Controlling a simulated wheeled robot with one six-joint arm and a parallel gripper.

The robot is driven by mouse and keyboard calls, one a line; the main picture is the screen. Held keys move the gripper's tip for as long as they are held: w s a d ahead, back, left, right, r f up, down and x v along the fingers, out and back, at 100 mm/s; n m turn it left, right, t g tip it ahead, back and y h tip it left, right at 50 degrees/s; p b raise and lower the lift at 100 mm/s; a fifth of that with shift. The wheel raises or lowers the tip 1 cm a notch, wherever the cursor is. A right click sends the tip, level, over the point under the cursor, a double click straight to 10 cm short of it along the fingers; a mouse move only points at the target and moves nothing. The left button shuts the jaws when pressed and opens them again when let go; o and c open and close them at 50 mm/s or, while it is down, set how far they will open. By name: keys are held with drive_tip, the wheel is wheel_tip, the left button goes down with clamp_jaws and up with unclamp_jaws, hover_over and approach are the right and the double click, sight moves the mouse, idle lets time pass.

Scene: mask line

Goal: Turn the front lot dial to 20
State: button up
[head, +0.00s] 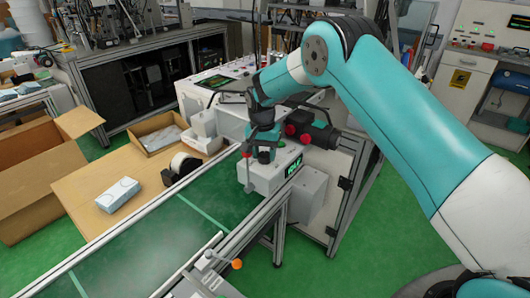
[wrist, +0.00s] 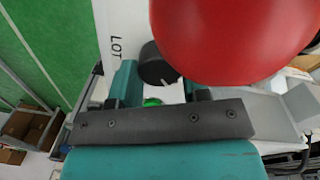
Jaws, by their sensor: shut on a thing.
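The front lot dial (wrist: 153,66) is a black round knob with a short white pointer mark, on a white panel with the word LOT (wrist: 116,48) printed beside it. My gripper (wrist: 157,80) is shut on the dial, with its teal fingers on either side of it. In the head view my gripper (head: 264,151) reaches down onto the top of the white box (head: 263,180) at the belt's edge, hiding most of the dial. A green-lit display (head: 294,167) is on the box's end face; I cannot read its value surely.
A large red rounded thing (wrist: 232,35) is close beside the dial in the wrist view. A green conveyor belt (head: 150,245) runs in front of the box. A cardboard work surface (head: 95,180) holds a white pack (head: 118,195) and a black-and-white roll (head: 183,166).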

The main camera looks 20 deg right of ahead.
sight(261, 153)
drive_tip(key=o, duration=0.7)
drive_tip(key=shift+w+r, duration=0.15)
drive_tip(key=shift+w, duration=0.05)
drive_tip(key=shift+o, duration=1.1)
drive_tip(key=shift+s, duration=0.1)
wheel_tip(261, 153, up, 17)
drive_tip(key=b, duration=0.1)
drive_tip(key=shift+w+a+r+b, duration=0.15)
drive_tip(key=shift+w+a+b, duration=0.05)
drive_tip(key=shift+a+b, duration=0.2)
